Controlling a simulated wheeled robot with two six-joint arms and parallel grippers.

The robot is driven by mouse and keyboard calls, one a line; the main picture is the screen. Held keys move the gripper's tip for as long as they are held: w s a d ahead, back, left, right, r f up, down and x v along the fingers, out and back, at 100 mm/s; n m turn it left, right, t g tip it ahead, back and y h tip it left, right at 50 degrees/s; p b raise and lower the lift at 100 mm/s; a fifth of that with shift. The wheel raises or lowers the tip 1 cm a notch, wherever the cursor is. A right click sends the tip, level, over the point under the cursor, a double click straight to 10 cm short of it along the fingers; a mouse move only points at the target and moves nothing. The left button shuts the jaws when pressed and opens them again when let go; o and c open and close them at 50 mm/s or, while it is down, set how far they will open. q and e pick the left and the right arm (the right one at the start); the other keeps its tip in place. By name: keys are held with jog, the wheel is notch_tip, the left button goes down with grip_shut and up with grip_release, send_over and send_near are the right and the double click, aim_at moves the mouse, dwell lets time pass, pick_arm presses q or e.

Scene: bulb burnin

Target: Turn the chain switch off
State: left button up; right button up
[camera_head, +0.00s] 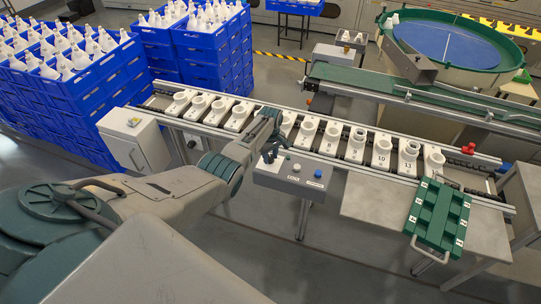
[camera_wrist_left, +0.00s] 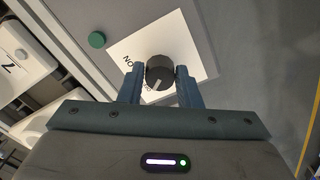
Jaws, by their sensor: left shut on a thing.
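The chain switch is a round black knob (camera_wrist_left: 160,70) with a light pointer mark, on a white label plate (camera_wrist_left: 190,32) in the left wrist view. Upside-down lettering beside it is partly covered by the knob and a finger. My left gripper (camera_head: 270,157) is over the left end of the grey control box (camera_head: 290,180) beside the conveyor. In the wrist view its two blue fingers (camera_wrist_left: 160,84) stand on either side of the knob, shut on it. In the head view my gripper hides the knob. My right gripper is not in view.
A green button (camera_wrist_left: 97,40) sits near the label plate. Behind the box runs a conveyor with numbered white holders (camera_head: 331,138). A green rack (camera_head: 437,215) stands at the right. Blue crates (camera_head: 85,85) with white bulbs and a grey cabinet (camera_head: 135,145) stand left.

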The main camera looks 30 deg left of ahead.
aim_at(270, 157)
pick_arm(q)
jog(key=shift+r, duration=0.1)
jog(key=o, duration=1)
jog(key=shift+c, duration=0.2)
jog(key=shift+r, duration=0.35)
notch_tip(270, 157, up, 10)
jog(key=b, duration=0.1)
